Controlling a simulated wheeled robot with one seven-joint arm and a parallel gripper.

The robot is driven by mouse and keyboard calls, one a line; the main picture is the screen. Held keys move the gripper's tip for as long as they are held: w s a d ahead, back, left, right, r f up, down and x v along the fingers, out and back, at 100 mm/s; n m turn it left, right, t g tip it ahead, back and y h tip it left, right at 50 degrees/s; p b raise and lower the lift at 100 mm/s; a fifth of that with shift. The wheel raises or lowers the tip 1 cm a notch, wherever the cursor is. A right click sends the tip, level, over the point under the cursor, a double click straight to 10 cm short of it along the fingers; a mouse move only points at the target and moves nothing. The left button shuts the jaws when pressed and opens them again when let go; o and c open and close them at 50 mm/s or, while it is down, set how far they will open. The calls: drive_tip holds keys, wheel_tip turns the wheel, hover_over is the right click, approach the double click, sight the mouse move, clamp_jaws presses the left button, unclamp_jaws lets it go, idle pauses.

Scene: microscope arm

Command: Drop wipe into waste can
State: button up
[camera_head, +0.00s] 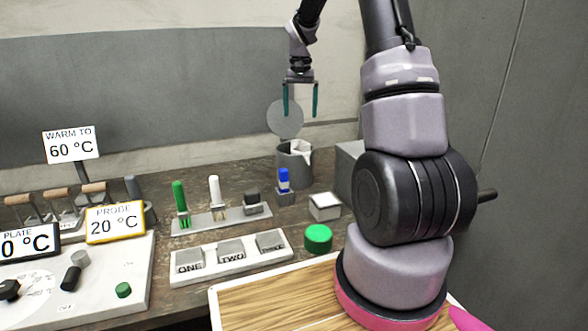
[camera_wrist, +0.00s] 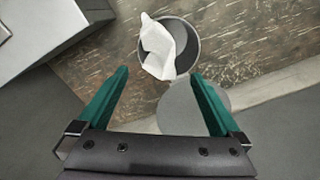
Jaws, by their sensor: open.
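The white wipe (camera_wrist: 158,48) lies in the mouth of the grey waste can (camera_wrist: 191,40), partly inside and partly draped over its rim on the left in the wrist view. In the head view the waste can (camera_head: 290,170) stands at the back of the bench with its round lid (camera_head: 285,118) raised, and the wipe (camera_head: 301,151) shows white at its top. My gripper (camera_head: 300,114) is open and empty above the can. In the wrist view my gripper's green fingers (camera_wrist: 158,72) are spread apart, clear of the wipe.
A grey box (camera_head: 349,168) stands right of the can. A small white box (camera_head: 324,207), a blue-capped item (camera_head: 284,181) and a rack with green and white handles (camera_head: 220,221) stand in front. A green button (camera_head: 318,239) is nearer. The wall is close behind.

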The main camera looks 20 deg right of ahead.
drive_tip(key=shift+r, duration=2.75)
wheel_tip(320, 180, up, 11)
drive_tip(key=s+a+r+n+t, duration=0.1)
drive_tip(key=s+a+r+t, duration=0.15)
drive_tip(key=s, duration=0.55)
drive_tip(key=s+a+r+t, duration=0.15)
drive_tip(key=s+a, duration=0.25)
drive_tip(key=s, duration=0.4)
drive_tip(key=s+a+f+t+y, duration=0.1)
drive_tip(key=s+f, duration=0.1)
drive_tip(key=s, duration=0.5)
drive_tip(key=s+a+f+t+y, duration=0.1)
drive_tip(key=s+a+f+t, duration=0.1)
drive_tip(key=s, duration=0.6)
drive_tip(key=shift+s+a+f+n, duration=0.25)
drive_tip(key=shift+a+f+n, duration=0.05)
drive_tip(key=shift+f+n, duration=0.1)
